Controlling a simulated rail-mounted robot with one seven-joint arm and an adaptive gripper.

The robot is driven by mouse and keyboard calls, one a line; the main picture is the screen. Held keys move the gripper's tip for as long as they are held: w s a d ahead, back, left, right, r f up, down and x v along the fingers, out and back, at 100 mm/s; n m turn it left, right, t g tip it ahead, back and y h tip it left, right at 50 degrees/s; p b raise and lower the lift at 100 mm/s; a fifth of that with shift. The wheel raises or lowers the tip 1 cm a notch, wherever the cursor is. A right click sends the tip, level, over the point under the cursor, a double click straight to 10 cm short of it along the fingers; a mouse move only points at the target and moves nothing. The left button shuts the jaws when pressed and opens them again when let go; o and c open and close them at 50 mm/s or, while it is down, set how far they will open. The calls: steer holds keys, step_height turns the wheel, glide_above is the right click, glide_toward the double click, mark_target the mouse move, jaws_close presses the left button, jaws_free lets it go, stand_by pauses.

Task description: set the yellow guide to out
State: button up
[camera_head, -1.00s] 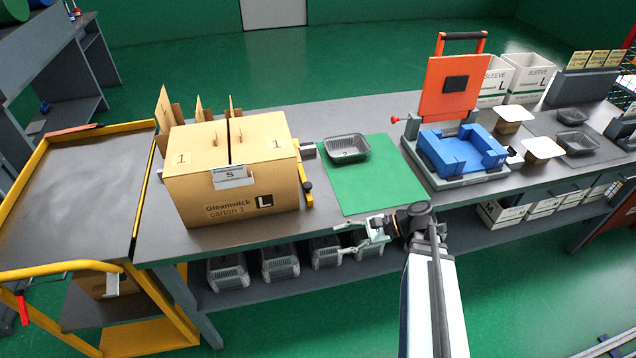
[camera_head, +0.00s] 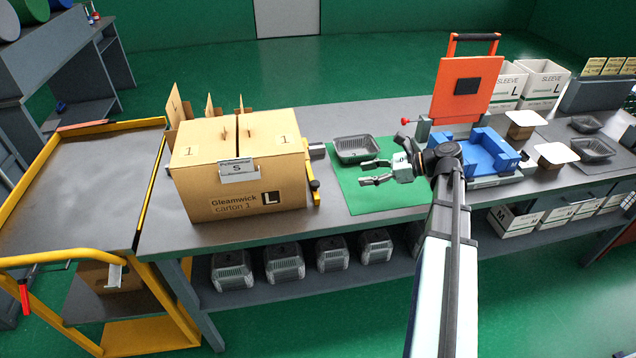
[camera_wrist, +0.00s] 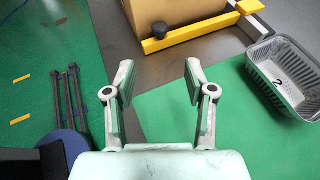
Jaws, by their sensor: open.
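The yellow guide (camera_head: 312,183) is an upright-edged bar along the right side of the big carton (camera_head: 238,190), with a dark knob near its front end. In the wrist view the yellow guide (camera_wrist: 200,31) runs along the carton's (camera_wrist: 180,10) base, its black knob (camera_wrist: 160,29) towards the left end. My gripper (camera_head: 364,173) is open and empty above the green mat, to the right of the guide and apart from it. In the wrist view my gripper's (camera_wrist: 158,78) fingers are spread, with the guide beyond their tips.
The orange and blue press (camera_head: 467,90) stands to the right. Several trays lie on the shelf below. Bare grey bench lies between guide and mat.

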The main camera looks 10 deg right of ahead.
mark_target(316, 183)
steer(key=p+x, duration=0.2)
steer(key=x, duration=1.3)
steer(key=shift+f, duration=0.15)
steer(key=shift+c, duration=0.4)
jaws_close()
